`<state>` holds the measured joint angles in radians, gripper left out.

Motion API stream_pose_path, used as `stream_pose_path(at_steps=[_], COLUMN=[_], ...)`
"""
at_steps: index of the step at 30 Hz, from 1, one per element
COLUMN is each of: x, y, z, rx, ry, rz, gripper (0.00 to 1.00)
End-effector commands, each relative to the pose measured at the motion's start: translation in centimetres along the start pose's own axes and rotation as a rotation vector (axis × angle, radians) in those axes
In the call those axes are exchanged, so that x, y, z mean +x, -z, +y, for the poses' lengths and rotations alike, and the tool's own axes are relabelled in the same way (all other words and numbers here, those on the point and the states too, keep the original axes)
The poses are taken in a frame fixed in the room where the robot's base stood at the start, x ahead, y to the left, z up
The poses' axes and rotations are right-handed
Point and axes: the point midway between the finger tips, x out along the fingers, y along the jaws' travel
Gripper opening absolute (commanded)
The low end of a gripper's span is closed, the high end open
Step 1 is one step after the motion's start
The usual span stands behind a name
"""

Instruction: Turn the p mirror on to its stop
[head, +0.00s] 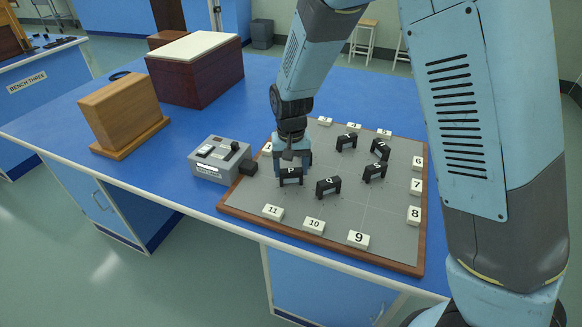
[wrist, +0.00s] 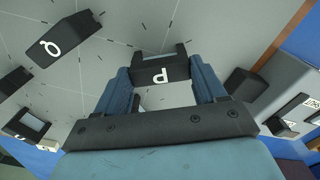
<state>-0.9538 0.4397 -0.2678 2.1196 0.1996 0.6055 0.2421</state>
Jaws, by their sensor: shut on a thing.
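The p mirror (head: 291,176) is a small black block with a white letter P, standing near the left side of the grey board (head: 330,239). In the wrist view the p mirror (wrist: 160,69) sits between the two blue fingers. My gripper (head: 291,160) comes down on it from above and is shut on it. In the wrist view my gripper (wrist: 162,88) has one finger at each end of the block. The mirror's stop cannot be made out.
The q mirror (head: 328,187) stands close to the right of the p mirror. More black mirrors (head: 373,173) stand farther right and behind. White number tiles (head: 314,224) line the board's edges. A grey instrument box (head: 220,160) sits left of the board, near my gripper.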

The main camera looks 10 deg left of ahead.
Motion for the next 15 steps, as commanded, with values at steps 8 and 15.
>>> stream_pose_path(at_steps=[8, 15], x=[-0.03, -0.03], y=[0.06, 0.04], z=[0.05, 0.01], rx=[-0.178, -0.264], ry=[0.001, 0.0], rz=[0.001, 0.002], gripper=[0.4, 0.4])
